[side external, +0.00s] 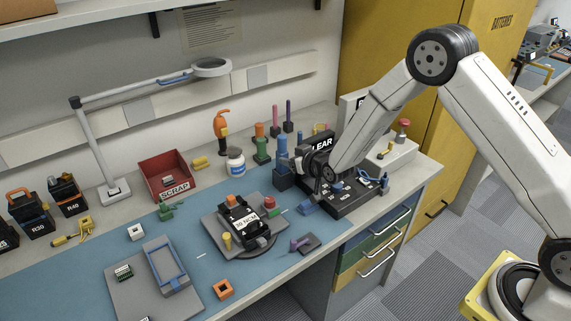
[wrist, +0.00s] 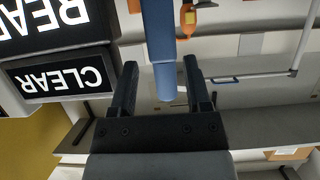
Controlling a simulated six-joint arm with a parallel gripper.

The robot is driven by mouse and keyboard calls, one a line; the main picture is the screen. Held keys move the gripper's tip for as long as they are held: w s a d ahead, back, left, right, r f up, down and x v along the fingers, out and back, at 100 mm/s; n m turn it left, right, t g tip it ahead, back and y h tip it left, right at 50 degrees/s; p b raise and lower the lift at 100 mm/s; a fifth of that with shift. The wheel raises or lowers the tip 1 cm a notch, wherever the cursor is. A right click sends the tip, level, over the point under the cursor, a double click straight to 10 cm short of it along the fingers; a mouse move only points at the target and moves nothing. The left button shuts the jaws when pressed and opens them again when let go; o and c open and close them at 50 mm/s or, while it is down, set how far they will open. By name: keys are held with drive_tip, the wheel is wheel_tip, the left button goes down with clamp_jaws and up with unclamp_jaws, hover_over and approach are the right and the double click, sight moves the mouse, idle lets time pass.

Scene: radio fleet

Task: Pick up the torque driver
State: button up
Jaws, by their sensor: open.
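A blue upright tool (side external: 282,152), which I take to be the torque driver, stands in a dark blue holder (side external: 283,179) beside the black CLEAR unit. In the wrist view the blue handle (wrist: 158,30) runs from the top edge to between my gripper's (wrist: 160,64) two black fingers, with gaps visible on both sides. My gripper (side external: 302,165) is open, level and just right of the blue tool. Whether the handle is fully between the fingers in depth is hard to tell.
The CLEAR sign (wrist: 62,78) is close beside my fingers.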

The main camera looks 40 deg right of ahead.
sight(285, 156)
drive_tip(key=shift+w, duration=0.1)
drive_tip(key=shift+x, duration=2.5)
drive_tip(key=shift+a, duration=0.1)
clamp_jaws()
